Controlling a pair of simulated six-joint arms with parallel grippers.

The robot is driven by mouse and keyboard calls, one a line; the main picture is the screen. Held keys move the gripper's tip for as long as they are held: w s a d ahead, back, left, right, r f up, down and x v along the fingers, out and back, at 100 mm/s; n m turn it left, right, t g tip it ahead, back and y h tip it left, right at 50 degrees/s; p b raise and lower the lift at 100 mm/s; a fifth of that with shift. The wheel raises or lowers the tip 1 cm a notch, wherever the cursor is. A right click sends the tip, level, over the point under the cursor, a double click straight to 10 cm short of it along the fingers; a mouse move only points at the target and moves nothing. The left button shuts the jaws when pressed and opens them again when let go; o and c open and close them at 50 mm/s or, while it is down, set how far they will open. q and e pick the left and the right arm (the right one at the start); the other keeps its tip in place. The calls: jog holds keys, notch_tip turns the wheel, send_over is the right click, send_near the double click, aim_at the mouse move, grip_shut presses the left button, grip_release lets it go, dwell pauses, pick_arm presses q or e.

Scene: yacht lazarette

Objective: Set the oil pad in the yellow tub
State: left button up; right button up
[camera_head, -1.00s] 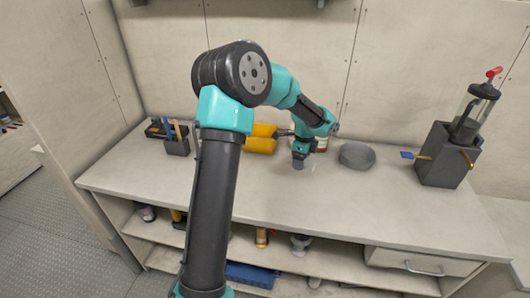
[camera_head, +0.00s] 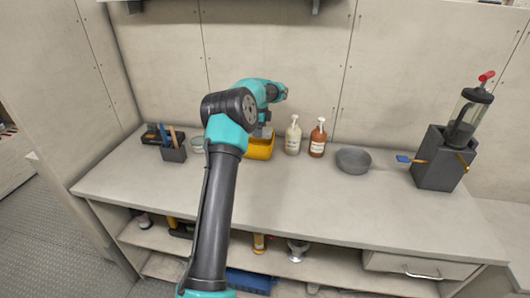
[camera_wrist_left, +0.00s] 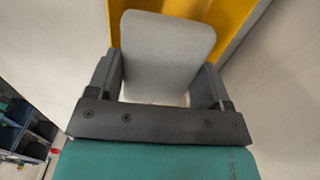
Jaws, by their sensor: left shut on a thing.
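The oil pad (camera_wrist_left: 165,55) is a pale grey, flat piece with rounded corners. In the left wrist view it stands between the two dark fingers of my left gripper (camera_wrist_left: 160,85), which is shut on it. The yellow tub (camera_head: 260,149) stands toward the back of the bench. In the left wrist view the tub's yellow wall (camera_wrist_left: 227,14) shows behind and beside the pad. In the head view my left gripper (camera_head: 263,132) is at the tub's top, and my arm hides part of the tub. I cannot tell whether the pad touches the tub.
A cream pump bottle (camera_head: 293,139) and a brown one (camera_head: 317,141) stand right of the tub, then a grey bowl (camera_head: 353,160). A dark tool holder (camera_head: 173,152) and a glass jar (camera_head: 197,146) are at left. The bench's front middle is clear.

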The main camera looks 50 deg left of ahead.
pick_arm(q)
jog(key=shift+s+a+r, duration=0.1)
jog(key=shift+s+a, duration=0.1)
jog(key=shift+a, duration=0.9)
jog(key=shift+f, duration=2.55)
jog(key=shift+f, duration=2.5)
jog(key=shift+f, duration=0.1)
jog(key=o, duration=0.6)
